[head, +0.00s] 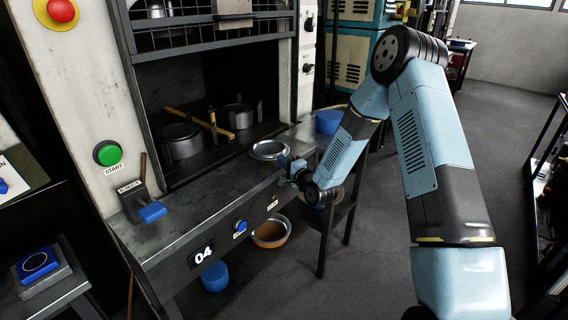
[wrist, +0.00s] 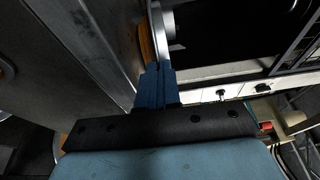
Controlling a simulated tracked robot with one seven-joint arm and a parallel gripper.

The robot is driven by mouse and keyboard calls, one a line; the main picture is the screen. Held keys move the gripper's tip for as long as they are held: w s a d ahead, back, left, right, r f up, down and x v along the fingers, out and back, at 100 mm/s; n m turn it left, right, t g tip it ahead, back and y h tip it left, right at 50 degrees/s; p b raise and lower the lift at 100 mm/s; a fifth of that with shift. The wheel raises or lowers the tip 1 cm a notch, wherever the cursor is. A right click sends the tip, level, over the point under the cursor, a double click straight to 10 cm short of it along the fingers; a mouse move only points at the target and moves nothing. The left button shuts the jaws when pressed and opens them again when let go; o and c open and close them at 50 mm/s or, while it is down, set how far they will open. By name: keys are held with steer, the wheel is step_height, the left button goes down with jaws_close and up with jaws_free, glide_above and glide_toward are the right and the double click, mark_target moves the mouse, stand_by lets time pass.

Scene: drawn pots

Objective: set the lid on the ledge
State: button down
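The lid (head: 270,150) is a round, silver-rimmed disc, roughly flat, over the right part of the grey metal ledge (head: 200,205) in front of the dark oven opening. I cannot tell whether it touches the ledge or is slightly above it. My gripper (head: 287,164) is at the lid's right edge. In the wrist view my blue fingers (wrist: 155,85) are close together, with the lid's silver edge (wrist: 157,35) running into their tips, so they look shut on its rim. The exact contact is partly hidden.
Two dark pots (head: 181,141) and a yellow bar (head: 196,118) are inside the opening. A blue pot (head: 328,122) stands to the right. A silver-rimmed bowl (head: 270,233) and a blue item (head: 215,276) are below. A blue-handled lever (head: 152,211) stands at the ledge's left; the middle ledge is clear.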

steer(key=shift+f, duration=0.1)
steer(key=c, duration=1.6)
jaws_free()
steer(key=v, duration=1.2)
steer(key=s+d+r+n+g+h, duration=0.2)
steer(key=s+d+r+n+h, duration=0.25)
steer(key=d+r, duration=0.4)
steer(key=s+d+r+n+g+h, duration=0.3)
steer(key=d+r+n+h, duration=0.15)
steer(key=r, duration=0.65)
steer(key=s+d+r+g, duration=0.1)
steer(key=s+d+r, duration=0.1)
steer(key=s, duration=0.6)
steer(key=s+d+r+n+g+h, duration=0.1)
steer(key=s+r, duration=0.3)
steer(key=s, duration=0.5)
steer(key=s+d+r+n+g, duration=0.1)
steer(key=s+r, duration=0.3)
steer(key=s, duration=0.5)
steer(key=shift+s+d+g, duration=0.25)
steer(key=shift+d+g, duration=0.45)
steer(key=shift+d, duration=0.2)
